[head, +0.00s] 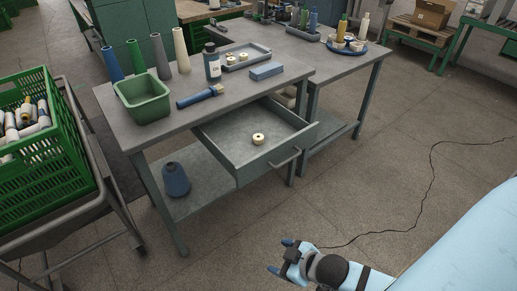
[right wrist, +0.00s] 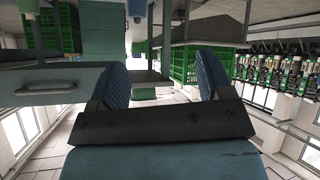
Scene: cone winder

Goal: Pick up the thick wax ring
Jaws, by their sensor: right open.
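A cream wax ring (head: 258,139) with a dark centre lies alone in the open grey drawer (head: 225,139) of the workbench. Two similar small rings, one on the left (head: 231,60) and one on the right (head: 243,56), lie in a grey tray on the bench top. I cannot tell from here which ring is the thick one. My right gripper (head: 280,257) is open and empty, in front of the bench and below the drawer in the picture. Its two blue-padded fingers stand apart in the right wrist view (right wrist: 163,82), with no ring visible between them. My left gripper is out of view.
The bench top holds a green bin (head: 143,98), a brush (head: 200,96), a dark bottle (head: 212,63), a blue block (head: 266,71) and several cones. A green crate (head: 50,165) stands left. The drawer handle (head: 286,158) juts forward.

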